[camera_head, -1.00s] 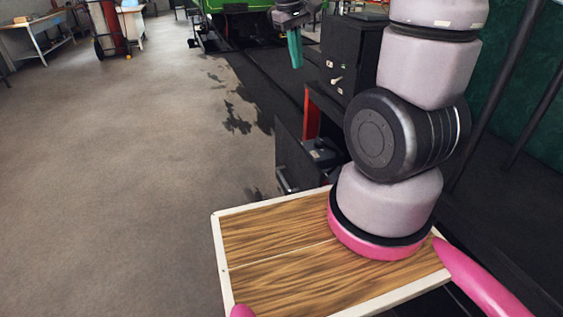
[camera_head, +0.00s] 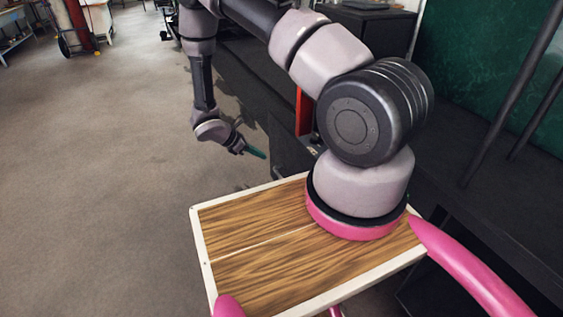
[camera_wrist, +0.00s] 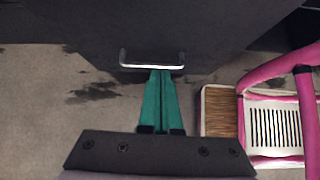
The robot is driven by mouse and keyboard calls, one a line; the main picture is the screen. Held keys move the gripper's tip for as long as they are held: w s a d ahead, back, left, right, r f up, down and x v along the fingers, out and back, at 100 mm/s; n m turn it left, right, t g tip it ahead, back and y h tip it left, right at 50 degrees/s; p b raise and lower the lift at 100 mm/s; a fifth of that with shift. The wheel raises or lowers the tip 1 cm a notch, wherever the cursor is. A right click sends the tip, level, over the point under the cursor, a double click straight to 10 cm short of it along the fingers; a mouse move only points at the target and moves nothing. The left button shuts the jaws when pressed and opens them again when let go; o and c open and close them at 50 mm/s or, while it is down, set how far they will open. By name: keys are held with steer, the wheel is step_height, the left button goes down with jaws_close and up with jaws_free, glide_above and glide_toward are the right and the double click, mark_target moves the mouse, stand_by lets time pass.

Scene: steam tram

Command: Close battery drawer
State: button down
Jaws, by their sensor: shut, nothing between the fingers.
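The battery drawer shows in the head view as a dark grey front panel (camera_head: 285,148), standing out from the dark cabinet beside a red upright. In the wrist view its dark panel (camera_wrist: 190,28) fills the top, with a pale metal bar handle (camera_wrist: 152,66) near its lower edge. My gripper (camera_head: 263,155) has teal fingers, shut and empty, on the floor side of the drawer front and pointing at it. In the wrist view the fingertips (camera_wrist: 161,73) overlap the handle's bar. I cannot tell whether they touch it. Most of the drawer's inside is hidden.
The red upright (camera_head: 304,110) of the cabinet stands just behind the drawer. My wooden-topped base is close in front. Open concrete floor (camera_head: 100,160) lies to the left. A red cylinder on a trolley (camera_head: 75,22) stands at the far left.

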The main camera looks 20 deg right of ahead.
steer(key=f, duration=0.2)
glide_toward(293, 167)
step_height(293, 167, down, 4)
steer(key=shift+d, duration=1.2)
steer(key=shift+w+d, duration=0.1)
steer(key=shift+d, duration=0.75)
